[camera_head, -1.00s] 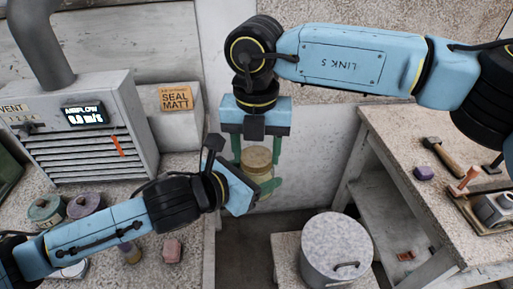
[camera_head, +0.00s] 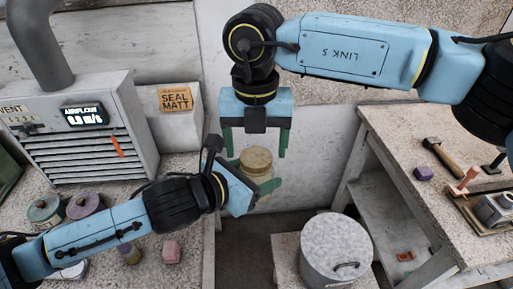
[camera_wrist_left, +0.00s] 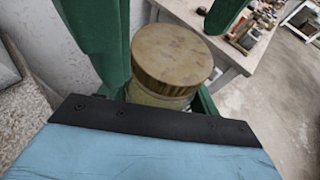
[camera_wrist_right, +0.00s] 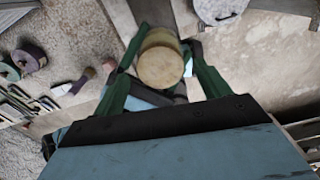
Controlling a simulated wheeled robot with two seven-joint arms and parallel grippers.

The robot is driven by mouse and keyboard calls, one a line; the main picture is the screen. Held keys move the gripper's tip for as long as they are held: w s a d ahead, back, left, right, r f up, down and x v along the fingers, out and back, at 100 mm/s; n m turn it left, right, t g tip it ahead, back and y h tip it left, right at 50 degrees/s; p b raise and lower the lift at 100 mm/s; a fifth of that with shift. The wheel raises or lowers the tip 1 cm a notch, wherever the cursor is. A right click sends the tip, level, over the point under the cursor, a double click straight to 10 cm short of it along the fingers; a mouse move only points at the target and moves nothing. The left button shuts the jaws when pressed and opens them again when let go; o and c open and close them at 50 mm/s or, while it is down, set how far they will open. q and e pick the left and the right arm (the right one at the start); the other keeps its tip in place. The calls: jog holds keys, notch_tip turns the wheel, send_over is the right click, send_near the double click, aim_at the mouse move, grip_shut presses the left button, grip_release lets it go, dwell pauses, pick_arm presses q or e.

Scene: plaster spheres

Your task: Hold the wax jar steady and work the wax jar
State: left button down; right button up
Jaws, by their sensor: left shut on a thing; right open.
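The wax jar (camera_head: 257,163) is a glass jar with a brownish-gold lid, held upright in mid-air between the two benches. My left gripper (camera_head: 259,186) is shut on the jar's body from the left, below the lid. In the left wrist view the lid (camera_wrist_left: 171,57) is on top of the jar between the green fingers. My right gripper (camera_head: 255,146) is open and points down just above the jar, its fingers apart. In the right wrist view the lid (camera_wrist_right: 160,67) lies between the open fingers and nothing is gripped. Part of the jar's body is hidden by my left gripper.
A lidded metal drum (camera_head: 336,252) stands below right. The right bench (camera_head: 385,122) holds a hammer (camera_head: 439,153) and a tray (camera_head: 462,208).

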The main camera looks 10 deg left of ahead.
notch_tip(320, 180, up, 3)
jog(key=shift+r, duration=0.1)
jog(key=shift+c, duration=0.3)
notch_tip(320, 180, up, 3)
jog(key=m, duration=0.3)
jog(key=shift+f, duration=3.9)
jog(key=shift+c, duration=0.4)
jog(key=c, duration=0.9)
jog(key=shift+n, duration=1.5)
jog(key=o, duration=1.1)
